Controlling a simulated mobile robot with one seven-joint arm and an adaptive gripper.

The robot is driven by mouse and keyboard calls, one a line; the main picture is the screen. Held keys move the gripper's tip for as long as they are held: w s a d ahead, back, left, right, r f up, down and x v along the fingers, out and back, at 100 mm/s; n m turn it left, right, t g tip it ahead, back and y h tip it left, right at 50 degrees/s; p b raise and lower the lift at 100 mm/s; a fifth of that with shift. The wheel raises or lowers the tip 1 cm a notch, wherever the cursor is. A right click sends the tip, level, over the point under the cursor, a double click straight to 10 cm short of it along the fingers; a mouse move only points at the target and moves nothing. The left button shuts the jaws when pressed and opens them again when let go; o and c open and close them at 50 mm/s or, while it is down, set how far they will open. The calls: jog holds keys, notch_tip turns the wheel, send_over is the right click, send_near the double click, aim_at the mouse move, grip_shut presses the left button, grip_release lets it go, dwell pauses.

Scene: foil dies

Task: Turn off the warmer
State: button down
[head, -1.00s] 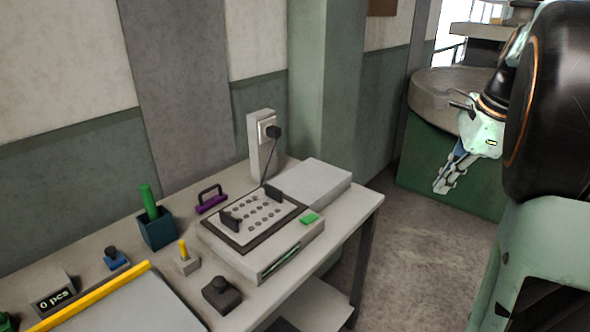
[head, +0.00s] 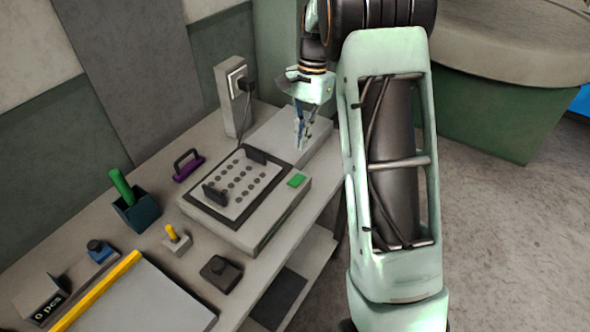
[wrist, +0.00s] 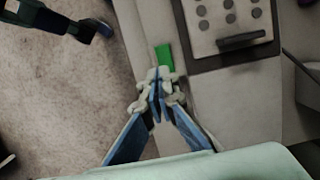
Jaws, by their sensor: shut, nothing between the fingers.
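The warmer (head: 266,228) is a pale grey box on the bench with a dark-framed plate of round holes on top. The plate carries two dark handles. A green rocker or button (head: 297,180) sits on its right front corner; it also shows in the wrist view (wrist: 164,56), just beyond my fingertips.
A wall socket post (head: 233,104) with a plugged-in black cord stands behind the warmer. A purple handle (head: 187,165), a teal cup with a green stick (head: 136,211), a yellow-topped switch (head: 176,240) and a dark knob block (head: 220,273) stand left and in front. Floor is open at right.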

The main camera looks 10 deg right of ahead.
aim_at(295, 182)
jog(key=f, duration=0.3)
jog(key=s+a+f+p, duration=0.1)
jog(key=f, duration=0.6)
jog(key=shift+s+a+f, duration=0.25)
jog(key=shift+a+f, duration=0.1)
jog(key=shift+f, duration=0.1)
